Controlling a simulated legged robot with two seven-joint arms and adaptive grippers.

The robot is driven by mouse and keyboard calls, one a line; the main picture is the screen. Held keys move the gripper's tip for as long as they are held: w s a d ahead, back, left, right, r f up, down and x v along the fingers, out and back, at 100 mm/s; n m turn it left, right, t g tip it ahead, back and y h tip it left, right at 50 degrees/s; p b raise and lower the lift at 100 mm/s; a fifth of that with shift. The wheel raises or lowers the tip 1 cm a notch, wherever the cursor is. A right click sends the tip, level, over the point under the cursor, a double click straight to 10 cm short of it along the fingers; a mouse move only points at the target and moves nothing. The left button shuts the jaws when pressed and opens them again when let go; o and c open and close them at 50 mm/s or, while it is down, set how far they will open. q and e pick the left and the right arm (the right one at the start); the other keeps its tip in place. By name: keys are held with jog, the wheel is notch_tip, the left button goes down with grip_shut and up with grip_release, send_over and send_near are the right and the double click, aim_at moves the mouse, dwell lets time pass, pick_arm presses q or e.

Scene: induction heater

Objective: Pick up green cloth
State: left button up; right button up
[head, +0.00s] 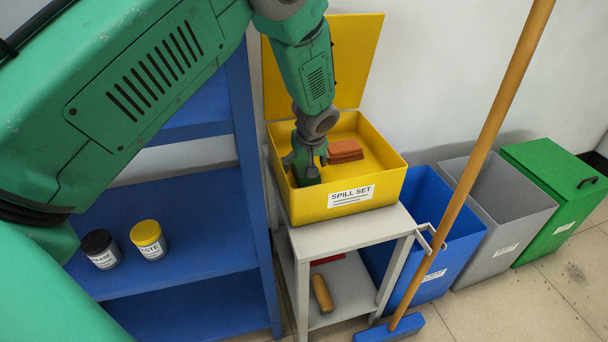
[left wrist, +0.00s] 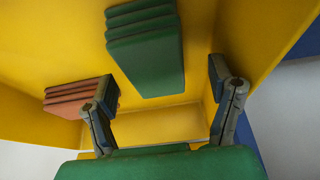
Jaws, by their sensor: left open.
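The green cloth (left wrist: 145,50) is a folded stack inside the yellow spill box (head: 320,208), lying between and beyond my spread fingers in the left wrist view. A folded orange-red cloth stack (head: 346,151) lies beside it; it also shows in the left wrist view (left wrist: 78,97), by the left finger. My left gripper (head: 306,163) is open and points down into the left part of the box. In the head view it mostly hides the green cloth. In the left wrist view the jaws (left wrist: 162,84) hold nothing. My right gripper is not in view.
The box stands on a grey side table (head: 357,228), its lid (head: 350,60) open at the back. A blue shelf (head: 190,210) with two jars is to the left. A broom (head: 475,165) leans at the right, before blue, grey and green bins (head: 556,185).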

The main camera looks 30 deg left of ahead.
pick_arm(q)
jog(key=x, duration=0.2)
jog(key=shift+w+d+f, duration=0.1)
jog(key=shift+w+f, duration=0.05)
jog(key=shift+f, duration=0.15)
jog(key=shift+d+r, duration=0.15)
jog(key=shift+d, duration=0.2)
jog(key=shift+a, duration=0.1)
jog(key=shift+a+f, duration=0.3)
jog(key=shift+d, duration=0.1)
jog(key=c, duration=1.2)
jog(key=shift+d, duration=0.1)
jog(key=shift+c, duration=0.2)
